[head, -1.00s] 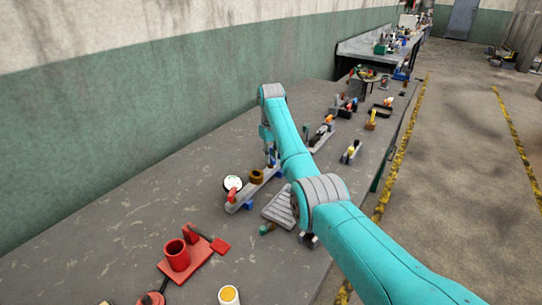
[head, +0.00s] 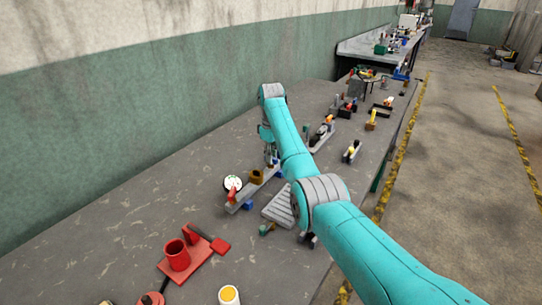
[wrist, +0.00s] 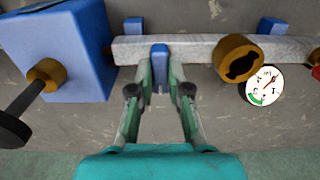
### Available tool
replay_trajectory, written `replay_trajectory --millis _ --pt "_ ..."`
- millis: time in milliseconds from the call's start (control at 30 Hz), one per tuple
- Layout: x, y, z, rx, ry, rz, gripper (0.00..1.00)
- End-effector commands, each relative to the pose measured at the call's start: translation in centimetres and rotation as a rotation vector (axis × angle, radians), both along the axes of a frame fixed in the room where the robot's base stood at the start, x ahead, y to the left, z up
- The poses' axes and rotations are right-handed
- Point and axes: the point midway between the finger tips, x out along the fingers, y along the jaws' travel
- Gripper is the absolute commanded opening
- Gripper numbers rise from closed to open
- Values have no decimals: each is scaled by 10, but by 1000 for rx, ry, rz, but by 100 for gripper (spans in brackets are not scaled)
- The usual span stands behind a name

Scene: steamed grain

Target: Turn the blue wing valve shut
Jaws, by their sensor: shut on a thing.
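The blue wing valve (wrist: 160,58) sits on a pale grey bar (wrist: 194,47) in the wrist view. Its wing points toward my gripper, roughly across the bar. My gripper (wrist: 160,68) is shut on the wing, with one finger on each side of it. In the head view my gripper (head: 271,160) is at the far end of the bar (head: 241,198). The blue valve cannot be made out there.
A brass ring fitting (wrist: 238,60) and a white dial gauge (wrist: 264,85) stand right of the valve. A large blue block (wrist: 62,55) with a black-knobbed stem is to the left. A red stand (head: 195,256) and a ribbed grey plate (head: 279,207) lie nearer.

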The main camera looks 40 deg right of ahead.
Motion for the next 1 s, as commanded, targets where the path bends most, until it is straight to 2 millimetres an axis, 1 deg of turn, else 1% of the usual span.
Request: replay_trajectory --millis 300,333,367,400,433,667,767,867,1000 --pt "0 0 0 -1 -1 2 0" --pt "0 0 0 -1 -1 2 22" --pt "0 0 0 -1 -1 2 29" --pt "0 0 0 -1 -1 2 39" --pt "0 0 0 -1 -1 2 42" --pt "0 0 0 0 0 1 42" --pt "0 0 3 -1 -1 1 42" --pt "1 0 13 0 -2 1 42" --pt "1 0 35 -1 -3 1 42"
